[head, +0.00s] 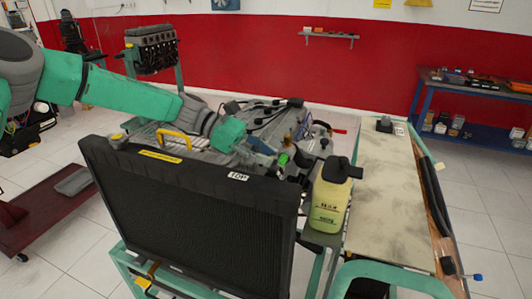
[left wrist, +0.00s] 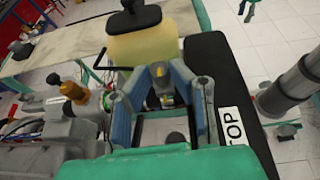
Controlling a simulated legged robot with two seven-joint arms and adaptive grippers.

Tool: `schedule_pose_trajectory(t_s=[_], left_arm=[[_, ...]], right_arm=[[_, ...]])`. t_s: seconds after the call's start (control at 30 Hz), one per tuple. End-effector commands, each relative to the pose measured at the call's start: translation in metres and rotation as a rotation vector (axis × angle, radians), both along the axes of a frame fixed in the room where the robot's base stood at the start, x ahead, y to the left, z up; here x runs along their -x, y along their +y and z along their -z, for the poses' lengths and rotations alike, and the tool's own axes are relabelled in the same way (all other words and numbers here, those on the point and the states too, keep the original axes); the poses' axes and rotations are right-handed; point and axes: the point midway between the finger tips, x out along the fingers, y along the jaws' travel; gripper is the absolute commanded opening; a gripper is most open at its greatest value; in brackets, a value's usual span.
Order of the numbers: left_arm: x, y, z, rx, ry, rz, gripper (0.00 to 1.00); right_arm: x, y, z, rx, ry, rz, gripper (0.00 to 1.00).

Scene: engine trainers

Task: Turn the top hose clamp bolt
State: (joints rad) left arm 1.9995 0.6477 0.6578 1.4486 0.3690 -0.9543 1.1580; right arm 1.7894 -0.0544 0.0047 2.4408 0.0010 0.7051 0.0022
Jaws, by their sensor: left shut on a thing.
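My left arm comes in from the left over the engine trainer, and my left gripper (head: 274,156) is low behind the radiator's top edge. In the left wrist view, the fingers of my left gripper (left wrist: 160,80) close together on a small part in the hose clamp area. The top hose clamp bolt is mostly hidden between the fingertips, where only small yellow and green bits show. The black radiator (head: 190,220) has a "TOP" label on its upper edge. My right gripper is not in view.
A yellow bottle with a black cap (head: 331,195) stands just right of the gripper. A flat worn panel (head: 392,190) lies farther right. Hoses and engine parts (head: 265,120) crowd behind the gripper. A blue shelf bench (head: 470,110) stands at the far right.

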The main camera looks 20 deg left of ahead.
Motion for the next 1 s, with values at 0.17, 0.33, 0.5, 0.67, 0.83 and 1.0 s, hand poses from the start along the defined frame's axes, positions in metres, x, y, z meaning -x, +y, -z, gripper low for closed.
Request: schedule_pose_trajectory(t_s=[0.17,0.33,0.5,0.67,0.83,1.0], left_arm=[[-0.0036,0.0008,-0.003,0.002,-0.006,0.031,0.0],[-0.0038,0.0008,-0.0029,0.001,-0.007,0.042,0.0],[-0.004,0.0009,-0.003,0.002,-0.007,0.042,0.0],[-0.0041,0.001,-0.003,0.002,-0.007,0.041,0.24],[-0.0029,0.0008,-0.002,0.001,-0.005,0.043,0.37],[-0.0016,0.0007,-0.0016,0.0,-0.003,0.046,0.37]], right_arm=[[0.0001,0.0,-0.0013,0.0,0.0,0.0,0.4],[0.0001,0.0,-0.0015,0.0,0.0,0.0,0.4],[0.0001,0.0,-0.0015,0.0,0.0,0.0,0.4],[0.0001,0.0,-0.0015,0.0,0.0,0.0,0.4],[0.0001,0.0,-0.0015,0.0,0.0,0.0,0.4],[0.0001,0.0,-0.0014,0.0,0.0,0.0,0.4]])
